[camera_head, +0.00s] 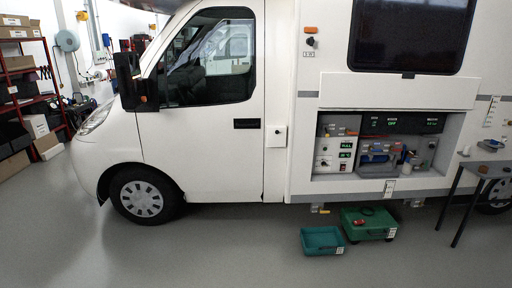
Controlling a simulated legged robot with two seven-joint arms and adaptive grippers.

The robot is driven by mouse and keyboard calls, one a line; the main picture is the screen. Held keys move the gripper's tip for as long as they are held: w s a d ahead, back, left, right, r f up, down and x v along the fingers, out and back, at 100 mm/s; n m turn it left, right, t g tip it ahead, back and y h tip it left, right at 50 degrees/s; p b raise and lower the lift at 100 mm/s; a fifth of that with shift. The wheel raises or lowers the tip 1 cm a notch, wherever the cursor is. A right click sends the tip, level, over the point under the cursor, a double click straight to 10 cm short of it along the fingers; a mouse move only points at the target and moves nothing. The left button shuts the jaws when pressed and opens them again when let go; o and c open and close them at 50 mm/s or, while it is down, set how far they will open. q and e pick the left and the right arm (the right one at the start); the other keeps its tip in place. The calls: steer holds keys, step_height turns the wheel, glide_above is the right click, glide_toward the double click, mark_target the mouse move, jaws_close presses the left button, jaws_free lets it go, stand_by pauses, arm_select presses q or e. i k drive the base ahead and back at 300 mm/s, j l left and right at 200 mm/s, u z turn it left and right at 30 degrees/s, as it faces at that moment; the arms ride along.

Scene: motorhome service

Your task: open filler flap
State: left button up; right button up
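A small square white panel (275,136), which looks like the filler flap, sits on the side of the white motorhome (215,140), just behind the cab door. It lies against the body and looks closed, with a small dark spot on it. Neither of my grippers is in view.
An open service compartment (317,165) with gauges and fittings is to the right of the panel. A teal tray (309,245) and a green case (352,224) are on the floor below. A grey table (462,172) stands at the right. Floor at the front left is clear.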

mark_target(276, 137)
steer(key=i+z, duration=0.25)
steer(key=i, duration=0.3)
steer(key=i+z, duration=0.2)
steer(key=i, duration=0.3)
steer(key=i+j+z, duration=0.1)
steer(key=i+z, duration=0.15)
steer(key=i, duration=0.3)
steer(key=i+j+z, duration=0.25)
steer(key=i, duration=0.25)
steer(key=i+l, duration=0.1)
steer(key=i, duration=0.55)
steer(key=i+l+u, duration=0.1)
steer(key=i, duration=0.55)
